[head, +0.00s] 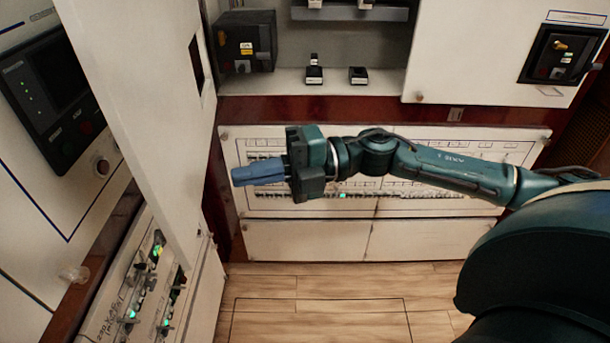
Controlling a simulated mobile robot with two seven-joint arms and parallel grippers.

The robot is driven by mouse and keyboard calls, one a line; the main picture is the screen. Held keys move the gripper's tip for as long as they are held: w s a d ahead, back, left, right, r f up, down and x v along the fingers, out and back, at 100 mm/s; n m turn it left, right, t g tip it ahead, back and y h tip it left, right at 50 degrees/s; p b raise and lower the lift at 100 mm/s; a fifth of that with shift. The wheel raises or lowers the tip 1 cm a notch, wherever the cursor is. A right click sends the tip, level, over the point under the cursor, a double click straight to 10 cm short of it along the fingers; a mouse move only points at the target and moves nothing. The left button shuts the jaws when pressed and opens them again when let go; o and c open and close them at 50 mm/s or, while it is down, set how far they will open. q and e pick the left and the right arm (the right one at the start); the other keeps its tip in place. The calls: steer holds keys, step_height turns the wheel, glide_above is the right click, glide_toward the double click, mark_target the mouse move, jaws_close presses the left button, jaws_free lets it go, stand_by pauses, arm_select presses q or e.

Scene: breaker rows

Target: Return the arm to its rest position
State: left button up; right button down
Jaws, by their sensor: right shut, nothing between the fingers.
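My right gripper (258,172) is in the head view, left of the middle. Its blue fingers are together, point left and hold nothing. My right arm (450,170) comes in from the right and stretches across the front of the breaker row panel (237,142). The arm and gripper hide part of the breakers. The fingers appear close to the open white door on the left in the picture, but I see no contact. My left gripper is not in view.
A white door (150,110) stands open at left. A control panel (60,90) and a lower panel with green lights (130,313) are on the left. A black box (245,42) sits on the shelf (290,82). The wooden floor (330,290) is clear.

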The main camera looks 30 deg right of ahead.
steer(key=shift+s+b+v, duration=0.15)
steer(key=shift+b+v, duration=0.25)
steer(key=shift+v, duration=1.05)
steer(key=shift+s+b+v, duration=0.15)
steer(key=shift+b+v, duration=0.2)
steer(key=shift+v, duration=1.05)
steer(key=shift+a, duration=0.1)
